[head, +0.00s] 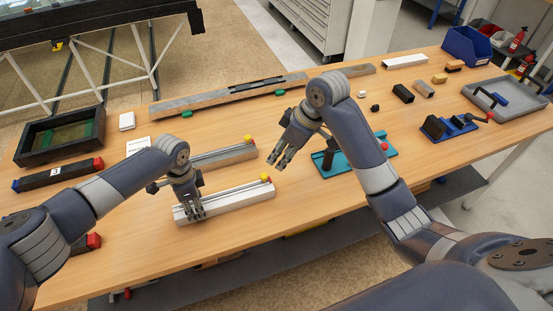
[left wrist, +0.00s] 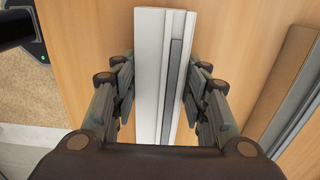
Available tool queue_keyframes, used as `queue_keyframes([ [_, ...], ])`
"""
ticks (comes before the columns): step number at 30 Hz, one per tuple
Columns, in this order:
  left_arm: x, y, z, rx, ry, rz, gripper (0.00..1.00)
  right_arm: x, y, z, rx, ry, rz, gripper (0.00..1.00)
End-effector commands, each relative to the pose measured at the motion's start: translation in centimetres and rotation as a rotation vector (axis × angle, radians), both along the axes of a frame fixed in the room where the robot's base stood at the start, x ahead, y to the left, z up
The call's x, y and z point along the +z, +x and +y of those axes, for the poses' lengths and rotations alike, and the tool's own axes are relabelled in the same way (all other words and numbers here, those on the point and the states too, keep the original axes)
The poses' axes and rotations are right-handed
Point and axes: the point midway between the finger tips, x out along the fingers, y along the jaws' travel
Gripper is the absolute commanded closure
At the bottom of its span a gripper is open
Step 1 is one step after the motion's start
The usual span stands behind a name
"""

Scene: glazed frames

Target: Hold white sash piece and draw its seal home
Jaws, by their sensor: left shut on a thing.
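The white sash piece (head: 235,201) lies on the bench, with yellow and red bits (head: 265,179) at its right end. My left gripper (head: 196,214) is shut on the sash near its left end. In the left wrist view, my left gripper's fingers (left wrist: 158,105) stand on both sides of the white sash (left wrist: 149,60). A dark grey strip, seemingly the seal (left wrist: 177,60), runs along a groove in it. Whether it is fully seated cannot be told. My right gripper (head: 277,161) is in the air behind the sash, fingers apart and empty.
A grey sash piece (head: 222,158) lies just behind the white one. A teal fixture (head: 375,158) stands to the right, under my right arm. A dark tray (head: 60,138) and a black bar (head: 58,175) are at left.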

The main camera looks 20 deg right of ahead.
Motion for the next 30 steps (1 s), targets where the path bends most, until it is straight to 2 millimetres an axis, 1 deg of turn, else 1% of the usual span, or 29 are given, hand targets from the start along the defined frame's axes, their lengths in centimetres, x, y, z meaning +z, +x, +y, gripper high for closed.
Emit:
queue_keyframes([
  [3, -0.06, -0.12, -0.22, -0.002, -0.004, 0.002, 0.81, 0.47, -0.12, -0.13, 0.0, 0.0, -0.001, 0.61],
  [13, -0.04, -0.12, -0.23, -0.003, -0.004, 0.002, 0.81, 0.48, -0.13, -0.12, 0.0, 0.001, -0.001, 0.61],
  [14, -0.04, -0.12, -0.23, -0.003, -0.004, 0.002, 0.54, 0.48, -0.13, -0.12, 0.0, 0.001, -0.001, 0.61],
  [15, -0.04, -0.12, -0.23, -0.003, -0.004, 0.002, 0.45, 0.47, -0.13, -0.11, 0.0, 0.001, -0.001, 0.61],
  [16, -0.03, -0.12, -0.22, -0.003, -0.004, 0.002, 0.38, 0.47, -0.13, -0.11, 0.0, 0.001, -0.001, 0.61],
  [17, -0.03, -0.11, -0.21, -0.003, -0.004, 0.001, 0.35, 0.47, -0.13, -0.11, 0.0, 0.001, -0.001, 0.61],
  [26, 0.03, -0.03, -0.08, -0.001, -0.001, 0.0, 0.35, 0.46, -0.13, -0.1, 0.0, 0.001, -0.001, 0.61],
  [30, 0.88, 0.06, -0.12, -0.002, -0.003, -0.001, 0.35, 0.46, -0.13, -0.1, 0.0, 0.001, -0.001, 0.61],
])
